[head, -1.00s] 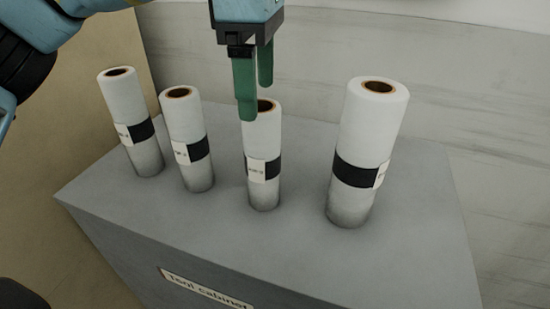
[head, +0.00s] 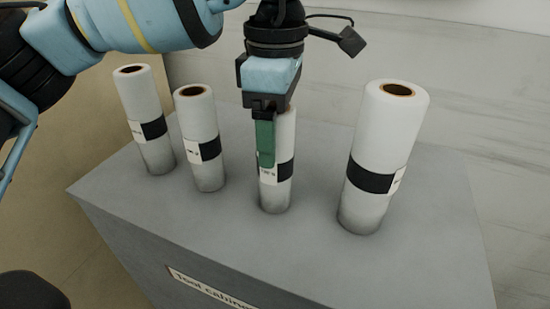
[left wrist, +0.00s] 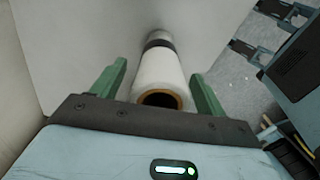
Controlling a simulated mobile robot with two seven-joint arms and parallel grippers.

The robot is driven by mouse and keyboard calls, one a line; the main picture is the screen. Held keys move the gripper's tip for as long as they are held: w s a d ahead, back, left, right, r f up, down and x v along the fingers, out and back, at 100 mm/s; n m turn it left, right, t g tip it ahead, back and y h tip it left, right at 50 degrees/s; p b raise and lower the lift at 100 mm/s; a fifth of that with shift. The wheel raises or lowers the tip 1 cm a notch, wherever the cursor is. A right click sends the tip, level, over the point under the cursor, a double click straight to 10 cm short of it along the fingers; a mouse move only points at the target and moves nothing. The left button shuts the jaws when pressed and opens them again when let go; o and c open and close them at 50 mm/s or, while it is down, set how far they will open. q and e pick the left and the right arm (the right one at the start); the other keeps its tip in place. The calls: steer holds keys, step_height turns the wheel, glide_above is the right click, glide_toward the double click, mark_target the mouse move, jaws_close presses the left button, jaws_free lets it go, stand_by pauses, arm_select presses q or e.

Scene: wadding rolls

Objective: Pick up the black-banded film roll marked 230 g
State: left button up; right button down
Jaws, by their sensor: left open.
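Several white film rolls with black bands and small white labels stand upright in a row on the grey cabinet: a far-left roll (head: 145,105), a second roll (head: 199,125), a third roll (head: 279,150) and a larger-looking right roll (head: 385,130). The label print is too small to read a weight. My left gripper (head: 266,160) points down at the third roll, one green finger in front of it, the other hidden. In the left wrist view the gripper (left wrist: 160,70) is open, with that roll (left wrist: 158,78) between its fingers and gaps showing. My right gripper is out of view.
The tool cabinet (head: 330,260) has a flat grey top and a label on its front. The second roll stands close left of my left gripper. Bare top lies between the third and right rolls. A pale wall (head: 470,80) stands behind.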

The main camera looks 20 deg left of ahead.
arm_select(q)
steer(key=shift+f, duration=0.8)
steer(key=c, duration=1.2)
steer(key=shift+r, duration=0.2)
